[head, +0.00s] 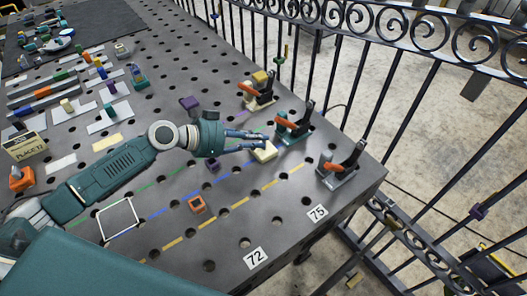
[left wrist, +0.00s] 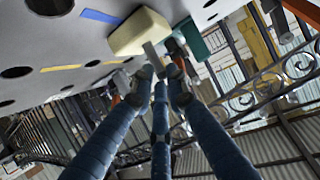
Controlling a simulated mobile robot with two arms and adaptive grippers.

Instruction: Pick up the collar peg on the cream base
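The cream base (head: 265,153) is a small block on the perforated grey table, near the clamps. In the left wrist view the cream base (left wrist: 138,32) is close ahead, with a short grey peg (left wrist: 152,55) standing out from it towards my fingers. My left gripper (head: 262,141) reaches in from the left, its fingertips just at the cream base. In the left wrist view its blue fingers (left wrist: 161,76) are spread around the peg's end, with gaps between them; firm contact does not show. The peg is not clear in the head view. My right gripper is out of view.
Toggle clamps with orange handles (head: 341,169) stand along the right table edge, one on a teal base (head: 292,124) close to the cream base. A purple block (head: 212,164) and an orange block (head: 197,205) sit nearby. A black scroll railing (head: 400,45) runs beyond the table.

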